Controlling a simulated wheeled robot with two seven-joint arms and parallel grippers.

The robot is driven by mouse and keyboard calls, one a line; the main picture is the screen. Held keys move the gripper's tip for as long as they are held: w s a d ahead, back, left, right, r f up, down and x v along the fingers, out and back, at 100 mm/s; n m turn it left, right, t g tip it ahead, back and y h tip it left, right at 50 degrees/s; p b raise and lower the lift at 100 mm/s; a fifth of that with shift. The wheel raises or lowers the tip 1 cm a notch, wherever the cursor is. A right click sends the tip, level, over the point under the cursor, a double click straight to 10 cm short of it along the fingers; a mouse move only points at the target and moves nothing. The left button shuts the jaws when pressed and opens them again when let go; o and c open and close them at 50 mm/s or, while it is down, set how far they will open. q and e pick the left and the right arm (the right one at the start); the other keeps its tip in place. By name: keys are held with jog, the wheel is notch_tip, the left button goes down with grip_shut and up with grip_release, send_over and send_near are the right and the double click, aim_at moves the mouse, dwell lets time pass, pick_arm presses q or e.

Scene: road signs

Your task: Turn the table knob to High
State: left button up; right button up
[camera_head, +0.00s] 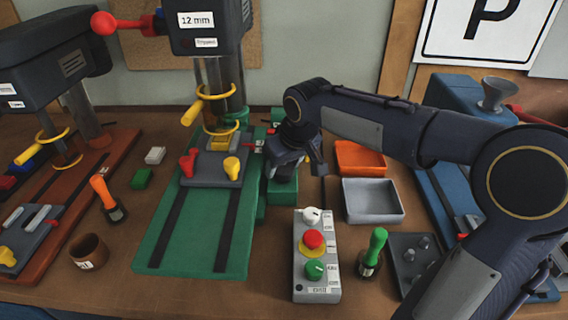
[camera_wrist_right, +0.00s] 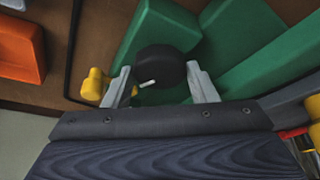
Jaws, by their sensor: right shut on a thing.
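The black round table knob (camera_wrist_right: 166,62) with a white pointer mark shows in the right wrist view, in front of green machine parts. The pointer aims down and slightly left in that view. My right gripper (camera_wrist_right: 158,82) has one finger on each side of the knob and is shut on it. In the head view my right gripper (camera_head: 296,168) is at the right side of the green drill press base (camera_head: 190,235), and it hides most of the knob. I cannot read a High label. My left gripper is not in view.
A control box (camera_head: 317,285) with a white knob, red button and green knob stands in front of the gripper. An orange tray (camera_head: 360,158) and a grey tray (camera_head: 372,203) lie to its right. A green-handled tool (camera_head: 376,245) stands near the control box.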

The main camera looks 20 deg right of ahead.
jog(key=shift+f+m, duration=0.1)
jog(key=shift+m, duration=0.2)
dwell(1.1)
jog(key=o, duration=1)
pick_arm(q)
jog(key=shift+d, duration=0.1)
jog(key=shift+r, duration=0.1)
pick_arm(e)
jog(key=shift+r, duration=0.2)
